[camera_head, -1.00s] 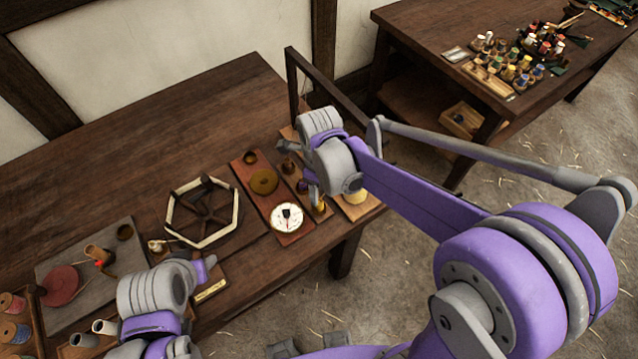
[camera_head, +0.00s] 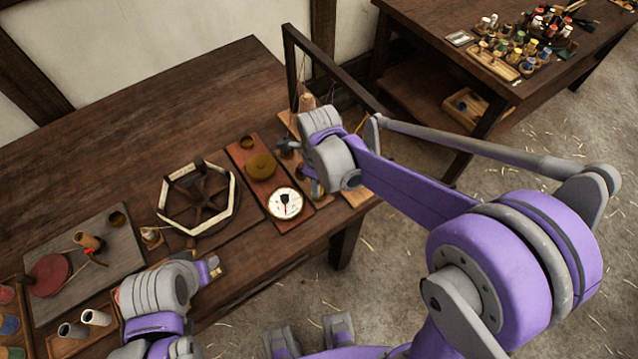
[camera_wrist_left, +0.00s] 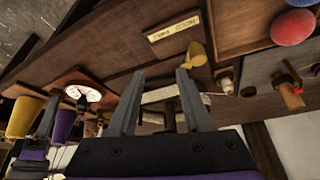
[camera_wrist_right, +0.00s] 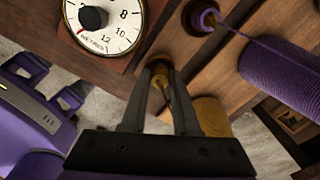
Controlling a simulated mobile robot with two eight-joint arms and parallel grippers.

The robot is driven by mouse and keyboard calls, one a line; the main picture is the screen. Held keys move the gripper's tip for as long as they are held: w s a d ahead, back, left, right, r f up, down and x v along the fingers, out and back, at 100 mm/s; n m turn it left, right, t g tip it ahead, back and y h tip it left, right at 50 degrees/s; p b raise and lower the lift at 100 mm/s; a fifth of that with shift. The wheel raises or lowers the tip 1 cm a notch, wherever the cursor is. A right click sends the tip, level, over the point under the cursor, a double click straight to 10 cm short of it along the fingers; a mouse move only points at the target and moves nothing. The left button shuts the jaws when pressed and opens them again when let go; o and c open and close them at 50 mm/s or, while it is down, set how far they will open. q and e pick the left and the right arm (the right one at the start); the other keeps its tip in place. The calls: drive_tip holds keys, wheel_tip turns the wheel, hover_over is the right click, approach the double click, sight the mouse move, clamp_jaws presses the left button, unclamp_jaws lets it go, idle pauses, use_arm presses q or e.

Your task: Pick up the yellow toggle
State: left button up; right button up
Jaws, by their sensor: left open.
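A yellow, toggle-like piece (camera_wrist_left: 195,54) stands out past the tip of the right-hand finger in the left wrist view, beside a small lettered plate (camera_wrist_left: 174,33). My left gripper (camera_wrist_left: 160,75) is open with nothing seen gripped; the piece is beside the jaws, not between them. In the head view, my left wrist (camera_head: 155,290) hangs over the table's front edge and hides that spot. My right gripper (camera_wrist_right: 160,76) is at the table's right end, its fingers apart around a small brass-yellow round thing (camera_wrist_right: 158,66). I cannot tell whether they touch it.
A white dial (camera_head: 285,204) on a red board lies left of my right gripper. A wheel-like frame (camera_head: 198,198) stands mid-table, and a grey board (camera_head: 65,270) lies at the left. A yellow spool (camera_wrist_right: 211,116) and a purple spool (camera_wrist_right: 290,70) are near my right gripper. The table's back is clear.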

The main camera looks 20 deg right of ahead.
clamp_jaws()
drive_tip(key=shift+r+p, duration=2.2)
drive_tip(key=shift+r, duration=1.9)
use_arm(q)
wheel_tip(320, 180, up, 6)
drive_tip(key=w, duration=0.2)
use_arm(e)
drive_tip(key=shift+w+f, duration=0.1)
use_arm(q)
drive_tip(key=shift+f+t, duration=0.1)
drive_tip(key=shift+t, duration=0.2)
